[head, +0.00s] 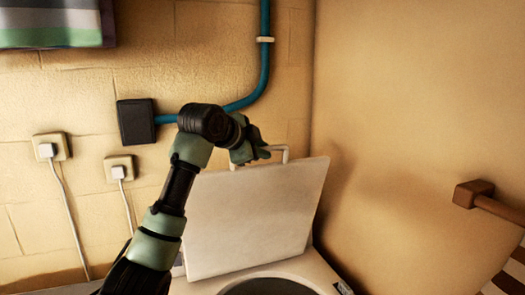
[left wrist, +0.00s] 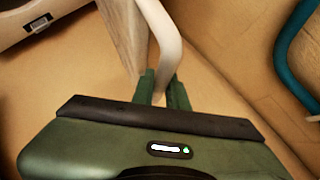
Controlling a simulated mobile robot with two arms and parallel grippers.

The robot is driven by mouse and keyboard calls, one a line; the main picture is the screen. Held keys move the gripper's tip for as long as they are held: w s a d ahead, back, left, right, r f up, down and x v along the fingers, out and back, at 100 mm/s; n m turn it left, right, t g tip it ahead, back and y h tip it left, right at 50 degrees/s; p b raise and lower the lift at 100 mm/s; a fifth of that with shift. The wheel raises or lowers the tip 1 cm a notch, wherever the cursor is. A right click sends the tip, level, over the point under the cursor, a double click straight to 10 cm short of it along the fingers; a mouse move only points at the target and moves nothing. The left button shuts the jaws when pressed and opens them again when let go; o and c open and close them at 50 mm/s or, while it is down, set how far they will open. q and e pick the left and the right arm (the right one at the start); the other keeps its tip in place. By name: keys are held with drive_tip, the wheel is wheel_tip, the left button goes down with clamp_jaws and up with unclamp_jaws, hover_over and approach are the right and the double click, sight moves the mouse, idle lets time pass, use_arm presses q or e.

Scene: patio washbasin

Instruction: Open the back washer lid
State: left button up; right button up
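The white washer lid (head: 250,220) stands raised and steep above the washer, in the lower middle of the head view. Its pale handle (head: 285,151) sticks up at the top edge. Below it, the washer body (head: 315,268) shows a dark round opening (head: 270,288). My left gripper (head: 264,150) is at the handle. In the left wrist view, the handle (left wrist: 163,40) runs down between the two green fingers (left wrist: 162,92), which appear closed on it. My right gripper is not in view.
A tan brick wall stands behind the lid, with a blue pipe (head: 264,65), a black box (head: 136,121) and two sockets with white cords (head: 119,168). A plain side wall is to the right, with a brown wooden bar (head: 475,194). A striped cloth (head: 50,25) hangs upper left.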

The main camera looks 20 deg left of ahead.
use_arm(q)
drive_tip(key=o, duration=0.4)
drive_tip(key=shift+f, duration=0.15)
drive_tip(key=shift+w+a, duration=0.1)
drive_tip(key=shift+s+a+r+b, duration=0.1)
drive_tip(key=shift+s+r+b, duration=0.1)
drive_tip(key=shift+s+b, duration=0.25)
drive_tip(key=b+v, duration=0.3)
drive_tip(key=v, duration=0.4)
drive_tip(key=shift+w, duration=0.1)
